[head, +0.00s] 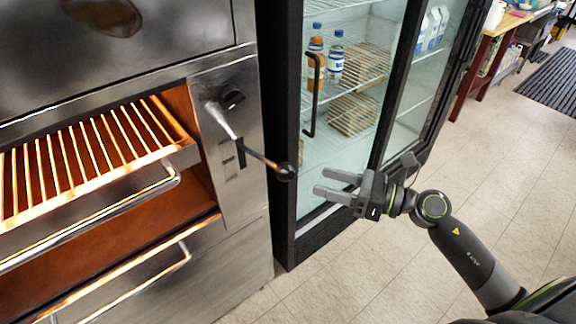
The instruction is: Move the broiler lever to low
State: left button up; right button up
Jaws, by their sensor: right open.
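The broiler (225,195) is the steel unit at the left, with a glowing orange rack opening. Its lever (262,160) sticks out from the panel on the right side of the opening and ends in a dark ball knob (286,172). A dark slot shows behind the lever; its markings are too small to read. My right gripper (328,184) is open and empty, its two fingers pointing left at the knob. The fingertips look a short way right of the knob and apart from it. My left gripper is not in view.
A black knob (232,97) sits above the lever on the panel. The rack handle (120,205) juts out at the left. A glass-door fridge (290,215) with a black handle (313,95) stands close behind the lever. Tiled floor (400,270) is clear at the right.

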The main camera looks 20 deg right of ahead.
aim_at(293, 172)
jog(key=p+x, duration=0.3)
jog(key=x, duration=0.5)
jog(key=shift+w+a+r, duration=0.1)
jog(key=shift+r, duration=0.05)
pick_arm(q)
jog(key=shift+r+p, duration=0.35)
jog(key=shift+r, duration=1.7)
pick_arm(e)
jog(key=shift+w+a, duration=0.4)
jog(key=shift+a, duration=0.1)
